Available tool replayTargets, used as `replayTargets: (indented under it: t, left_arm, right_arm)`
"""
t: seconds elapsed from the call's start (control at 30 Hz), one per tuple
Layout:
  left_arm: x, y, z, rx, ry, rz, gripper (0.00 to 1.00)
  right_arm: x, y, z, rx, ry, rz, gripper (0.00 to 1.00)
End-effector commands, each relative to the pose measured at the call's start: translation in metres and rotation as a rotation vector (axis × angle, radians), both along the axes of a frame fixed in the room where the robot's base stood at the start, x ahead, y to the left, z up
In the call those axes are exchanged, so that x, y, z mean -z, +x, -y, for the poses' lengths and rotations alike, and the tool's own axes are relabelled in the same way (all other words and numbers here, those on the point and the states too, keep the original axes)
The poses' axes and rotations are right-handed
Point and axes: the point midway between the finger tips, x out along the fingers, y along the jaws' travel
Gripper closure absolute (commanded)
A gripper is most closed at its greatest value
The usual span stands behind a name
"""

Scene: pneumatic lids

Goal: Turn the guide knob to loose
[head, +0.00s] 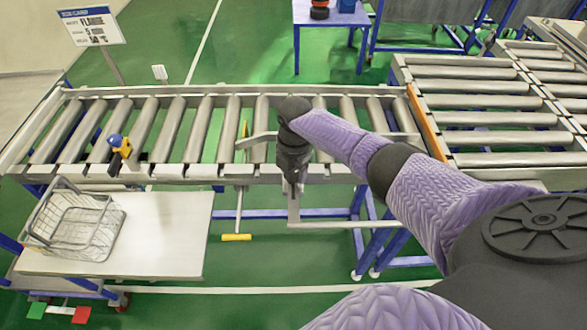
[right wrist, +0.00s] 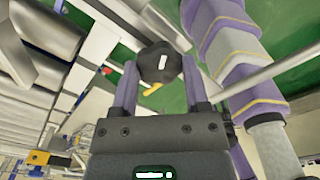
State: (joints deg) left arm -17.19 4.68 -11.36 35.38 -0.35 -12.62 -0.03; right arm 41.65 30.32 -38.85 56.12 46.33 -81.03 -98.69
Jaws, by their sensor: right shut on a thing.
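The guide knob (right wrist: 155,66) is dark and many-sided, with a short white mark on its face that stands nearly upright in the right wrist view. My right gripper (right wrist: 160,82) has one finger on each side of the knob and is shut on it. In the head view, my right gripper (head: 292,186) points down at the front side of the roller conveyor (head: 190,172), and the gripper and arm hide the knob there. I cannot read any loose or tight marking. My left gripper is not in view.
A light guide rail (head: 257,139) runs above the rollers near my gripper. A T-bar with a yellow grip (head: 237,237) hangs in front. A wire basket (head: 78,222) stands on a white cart (head: 160,235) at left. A blue and yellow part (head: 120,146) sits on the conveyor's front edge.

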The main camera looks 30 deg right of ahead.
Motion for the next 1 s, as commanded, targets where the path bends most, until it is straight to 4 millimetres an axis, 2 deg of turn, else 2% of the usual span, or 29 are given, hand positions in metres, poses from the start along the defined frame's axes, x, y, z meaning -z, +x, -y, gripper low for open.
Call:
replayTargets:
  t: [0.5,1.0]
  left_arm:
    - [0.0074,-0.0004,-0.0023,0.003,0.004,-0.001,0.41]
    - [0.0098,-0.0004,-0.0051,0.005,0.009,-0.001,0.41]
  right_arm:
    - [-0.0003,0.0006,-0.0001,-0.405,-0.006,0.012,1.0]
    - [-0.0006,0.0004,-0.0003,-0.544,-0.007,0.015,1.0]
